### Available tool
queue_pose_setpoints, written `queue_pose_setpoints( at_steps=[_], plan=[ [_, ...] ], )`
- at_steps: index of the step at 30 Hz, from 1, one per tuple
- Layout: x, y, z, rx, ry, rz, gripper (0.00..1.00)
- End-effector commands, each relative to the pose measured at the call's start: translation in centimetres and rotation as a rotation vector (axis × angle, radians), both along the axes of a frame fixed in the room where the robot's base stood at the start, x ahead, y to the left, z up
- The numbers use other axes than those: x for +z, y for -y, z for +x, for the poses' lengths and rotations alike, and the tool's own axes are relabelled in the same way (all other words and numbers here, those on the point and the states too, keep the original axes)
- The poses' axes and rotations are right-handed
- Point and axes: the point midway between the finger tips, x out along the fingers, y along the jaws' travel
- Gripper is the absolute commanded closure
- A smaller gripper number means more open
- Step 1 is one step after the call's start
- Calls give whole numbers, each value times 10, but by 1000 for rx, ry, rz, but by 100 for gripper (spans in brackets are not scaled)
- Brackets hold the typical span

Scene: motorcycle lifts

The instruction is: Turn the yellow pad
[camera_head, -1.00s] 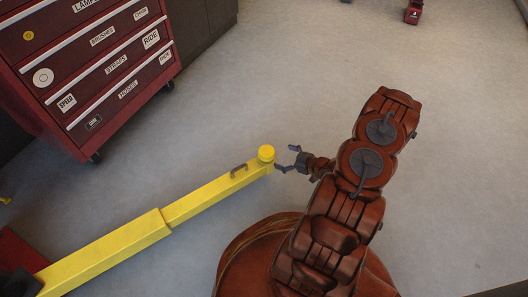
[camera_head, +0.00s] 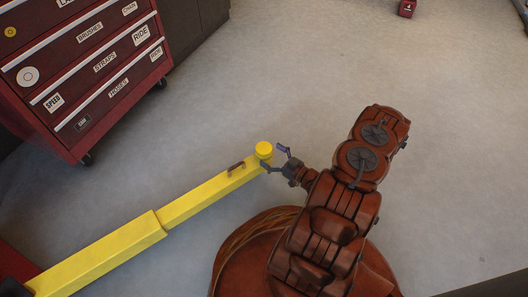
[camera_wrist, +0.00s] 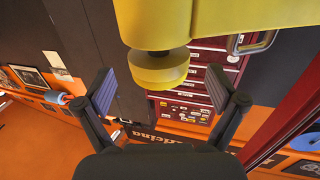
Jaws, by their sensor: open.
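The yellow pad (camera_head: 264,148) is a round disc at the free end of a long yellow lift arm (camera_head: 205,193). In the wrist view the pad (camera_wrist: 160,72) sits on a dark stem at the arm's end (camera_wrist: 230,18). My gripper (camera_head: 274,158) is open beside the pad, on its right in the head view. In the wrist view the two fingers of my gripper (camera_wrist: 168,92) stand apart, one on each side of the pad and below it in the picture. I see no clear contact between fingers and pad.
A small handle (camera_head: 236,167) stands on the lift arm near the pad. A red drawer cabinet (camera_head: 85,75) stands at the upper left. A small red object (camera_head: 407,9) lies on the floor at the top. The grey floor (camera_head: 280,75) between them is clear.

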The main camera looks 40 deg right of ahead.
Motion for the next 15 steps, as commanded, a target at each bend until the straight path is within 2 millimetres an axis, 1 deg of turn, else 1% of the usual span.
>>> queue_pose_setpoints(
  at_steps=[3, 6, 9, 15],
  plan=[
    [-2, -4, 13, 1, 1, -1, 5],
    [-1, -5, 21, 0, 2, -2, 5],
    [-1, -7, 28, -1, 2, -2, 5],
    [0, -9, 35, -1, 1, -1, 5]
  ],
)
